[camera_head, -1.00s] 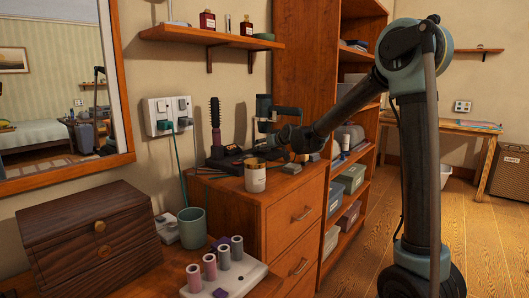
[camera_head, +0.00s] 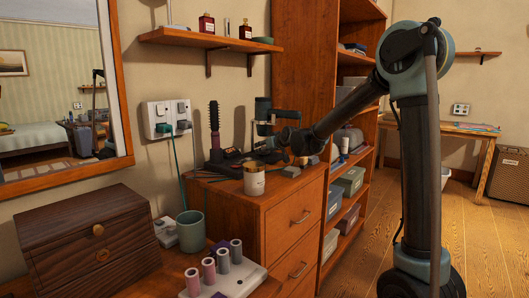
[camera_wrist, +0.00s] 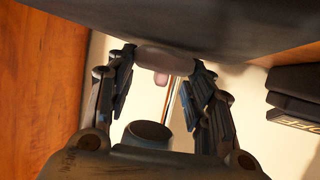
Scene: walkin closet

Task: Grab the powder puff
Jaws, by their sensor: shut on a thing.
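In the wrist view a small pinkish, rounded thing, which looks like the powder puff (camera_wrist: 168,59), sits between the tips of my gripper (camera_wrist: 163,68). The fingers are closed in on it from both sides, with a gap behind it. Its upper part runs up against a large dark shape, so its full outline is hidden. In the head view my gripper (camera_head: 262,132) is over the back of the wooden dresser top, by the wall. The puff cannot be made out in that view.
A white jar (camera_head: 254,180) stands at the dresser's (camera_head: 285,208) front left. A hairbrush (camera_head: 214,126) stands upright left of my gripper. A shelf (camera_head: 210,40) hangs above, and a tall bookcase (camera_head: 302,55) rises behind. Free floor lies at right.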

